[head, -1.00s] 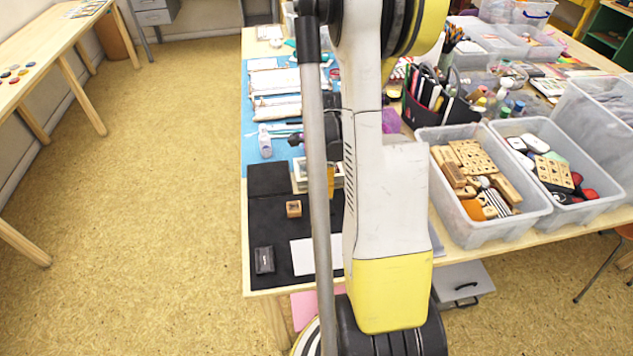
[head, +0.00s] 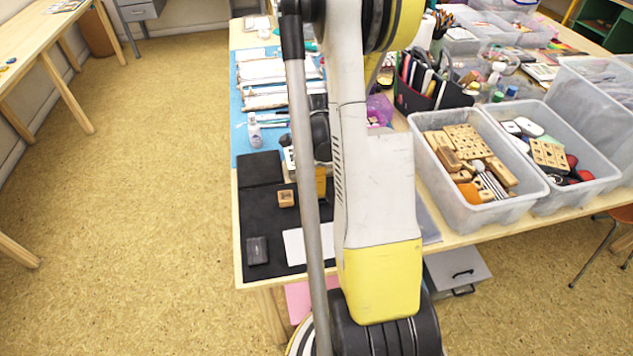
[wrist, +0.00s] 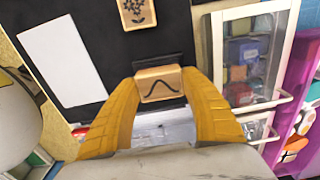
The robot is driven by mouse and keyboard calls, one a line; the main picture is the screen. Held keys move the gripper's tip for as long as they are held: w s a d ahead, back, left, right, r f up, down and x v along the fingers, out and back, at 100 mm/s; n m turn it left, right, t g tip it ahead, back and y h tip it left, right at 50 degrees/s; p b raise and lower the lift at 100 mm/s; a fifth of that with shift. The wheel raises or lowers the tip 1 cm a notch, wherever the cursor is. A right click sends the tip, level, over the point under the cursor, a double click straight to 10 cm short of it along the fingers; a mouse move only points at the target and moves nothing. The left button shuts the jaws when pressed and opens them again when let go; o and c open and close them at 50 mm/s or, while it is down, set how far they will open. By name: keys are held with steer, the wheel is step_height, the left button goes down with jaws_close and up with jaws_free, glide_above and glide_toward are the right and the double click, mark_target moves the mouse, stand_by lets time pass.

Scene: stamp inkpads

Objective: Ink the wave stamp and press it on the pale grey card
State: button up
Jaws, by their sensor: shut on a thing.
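The wave stamp (wrist: 160,86) is a small wooden block with a black wave line on its upper face. In the wrist view my gripper (wrist: 160,92) has its two yellow fingers shut on its sides. A dark edge shows just behind the stamp; I cannot tell if the stamp touches anything below. The pale grey card (wrist: 63,62) lies flat on the black mat, left of my gripper; it also shows in the head view (head: 293,246). A small dark block, perhaps the inkpad (head: 257,250), is on the mat's near left. In the head view my arm hides the held stamp.
Another wooden stamp with a plant picture (wrist: 137,12) stands on the mat (wrist: 105,15). A white-framed box with a clear lid (wrist: 285,50) is close right of my gripper in the wrist view. Tubs of stamps (head: 450,210) stand on the table's right.

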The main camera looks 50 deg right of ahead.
steer(key=shift+f+b, duration=0.6)
steer(key=shift+b, duration=0.05)
stand_by(1.4)
steer(key=shift+r, duration=0.1)
stand_by(0.5)
steer(key=shift+r+p, duration=0.35)
steer(key=shift+r, duration=0.2)
steer(key=shift+r+p, duration=1.95)
steer(key=shift+r, duration=0.85)
steer(key=shift+a+f, duration=0.1)
